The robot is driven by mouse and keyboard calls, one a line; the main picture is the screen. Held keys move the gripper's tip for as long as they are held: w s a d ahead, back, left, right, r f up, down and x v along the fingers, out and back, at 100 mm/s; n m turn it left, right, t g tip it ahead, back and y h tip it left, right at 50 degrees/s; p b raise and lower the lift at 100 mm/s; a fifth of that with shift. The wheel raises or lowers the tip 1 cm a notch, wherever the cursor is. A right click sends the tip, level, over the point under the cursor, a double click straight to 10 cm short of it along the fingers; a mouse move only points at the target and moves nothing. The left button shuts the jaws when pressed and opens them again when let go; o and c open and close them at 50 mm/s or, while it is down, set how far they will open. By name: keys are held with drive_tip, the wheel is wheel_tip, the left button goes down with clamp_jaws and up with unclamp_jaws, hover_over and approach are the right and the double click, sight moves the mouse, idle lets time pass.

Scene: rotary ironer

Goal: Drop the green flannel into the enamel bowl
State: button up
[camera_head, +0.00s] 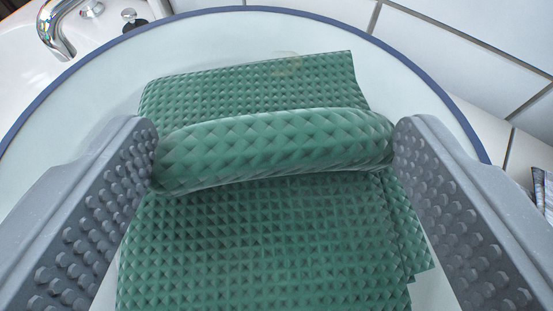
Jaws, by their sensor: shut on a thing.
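The green flannel (270,230) has a quilted, waffle-like texture and lies folded in layers inside the white enamel bowl (400,90), which has a blue rim. A raised roll of the flannel runs across between the two fingers of my gripper (275,150). The grey studded fingers press on the roll's left and right ends, so my gripper is shut on the flannel. The rest of the flannel spreads above and below the roll, over the bowl's inside. I cannot tell whether its underside touches the bowl's bottom. The near part of the bowl is out of view.
A chrome tap (55,35) and smaller chrome and black fittings (133,22) stand on a white surface at the upper left. White tiles (470,60) with grey joints lie at the upper right. A blue striped cloth (543,190) shows at the right edge.

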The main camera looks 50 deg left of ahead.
drive_tip(key=shift+f+b, duration=0.4)
drive_tip(key=shift+f, duration=0.2)
drive_tip(key=o, duration=1)
drive_tip(key=shift+s+d+r, duration=0.1)
drive_tip(key=v, duration=1.1)
drive_tip(key=shift+s+d+r, duration=0.1)
drive_tip(key=shift+s+d, duration=0.15)
